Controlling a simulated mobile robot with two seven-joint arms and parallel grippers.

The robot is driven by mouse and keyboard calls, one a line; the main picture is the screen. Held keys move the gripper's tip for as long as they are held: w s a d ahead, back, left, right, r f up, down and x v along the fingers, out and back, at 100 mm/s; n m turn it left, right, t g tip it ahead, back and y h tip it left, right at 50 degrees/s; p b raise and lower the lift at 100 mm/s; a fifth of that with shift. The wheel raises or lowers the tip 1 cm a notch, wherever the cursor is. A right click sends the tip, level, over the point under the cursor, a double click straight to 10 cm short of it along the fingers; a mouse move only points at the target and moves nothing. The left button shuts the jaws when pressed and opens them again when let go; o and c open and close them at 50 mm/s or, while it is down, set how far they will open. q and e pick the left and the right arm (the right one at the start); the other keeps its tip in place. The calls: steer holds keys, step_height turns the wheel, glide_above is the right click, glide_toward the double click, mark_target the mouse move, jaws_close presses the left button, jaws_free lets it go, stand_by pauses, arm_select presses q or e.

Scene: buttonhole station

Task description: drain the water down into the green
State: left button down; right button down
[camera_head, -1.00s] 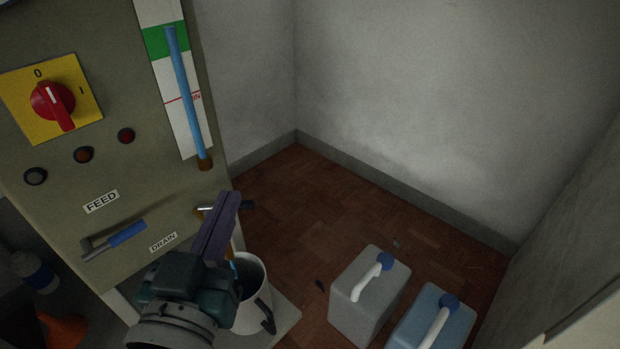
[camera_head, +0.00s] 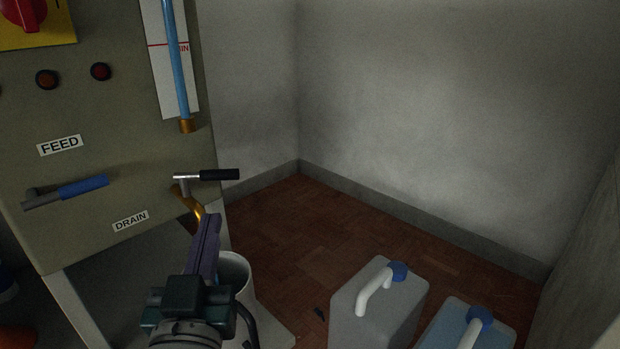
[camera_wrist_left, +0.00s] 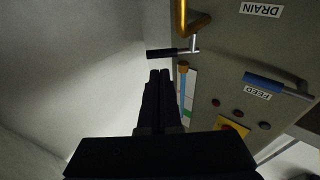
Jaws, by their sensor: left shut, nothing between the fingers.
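The drain lever (camera_head: 220,174) has a black grip and lies level, pointing right, above the brass spout (camera_head: 192,205). In the wrist view the lever (camera_wrist_left: 162,53) is just beyond my fingertips, apart from them. My left gripper (camera_head: 210,222) is shut and empty, below the lever and in front of the white bucket (camera_head: 237,270). The sight tube (camera_head: 177,60) is blue up to the picture's top edge; its water level and the green band are out of the head view. The spout's mouth is hidden. My right gripper is not in view.
The FEED lever (camera_head: 83,187) has a blue grip, left of the DRAIN label (camera_head: 130,221). A grey canister (camera_head: 378,310) and a blue canister (camera_head: 465,328) stand on the floor at right. Open floor (camera_head: 300,225) lies behind them.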

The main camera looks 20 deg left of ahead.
mark_target(221, 178)
arm_select(q)
steer(key=b+x, duration=0.2)
steer(key=x, duration=0.4)
steer(key=shift+w+f, duration=0.15)
steer(key=shift+w+a+r+b, duration=0.25)
steer(key=shift+w+b, duration=0.05)
steer(key=shift+w, duration=0.2)
steer(key=shift+s, duration=0.1)
